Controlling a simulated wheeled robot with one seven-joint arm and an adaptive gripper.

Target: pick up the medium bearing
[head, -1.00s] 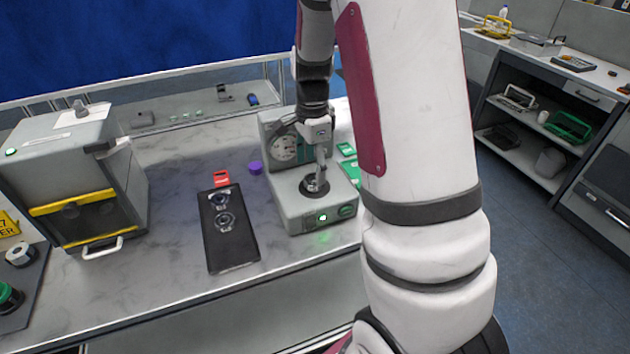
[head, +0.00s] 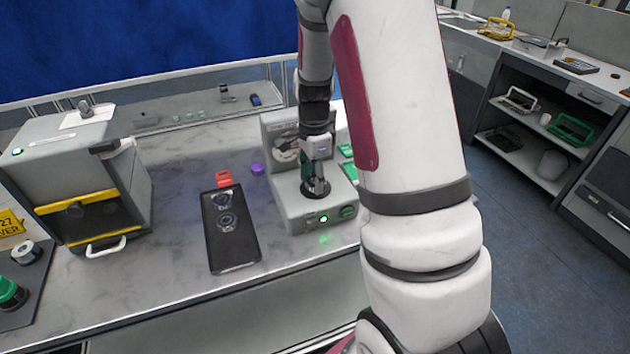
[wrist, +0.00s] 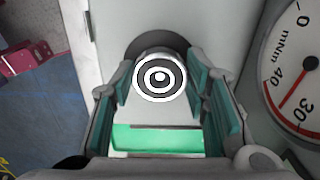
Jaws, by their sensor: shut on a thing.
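The medium bearing (wrist: 160,77) shows in the wrist view as a round, metallic piece with dark and light rings, at the black round seat of the grey tester (head: 290,216). My gripper (head: 315,187) points down onto that seat in the head view. Its teal-padded fingers stand on both sides of the bearing in the wrist view and are shut on it. In the head view the fingers mostly hide the bearing. Two other ring-shaped bearings lie on the black tray (head: 236,257), left of the tester.
The tester's dial (wrist: 295,75) stands close to the gripper. A purple cylinder (head: 257,169) and a red piece (head: 223,178) lie left of the tester. A grey box machine (head: 50,165) with yellow bars stands at the left. Bare tabletop lies between it and the tray.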

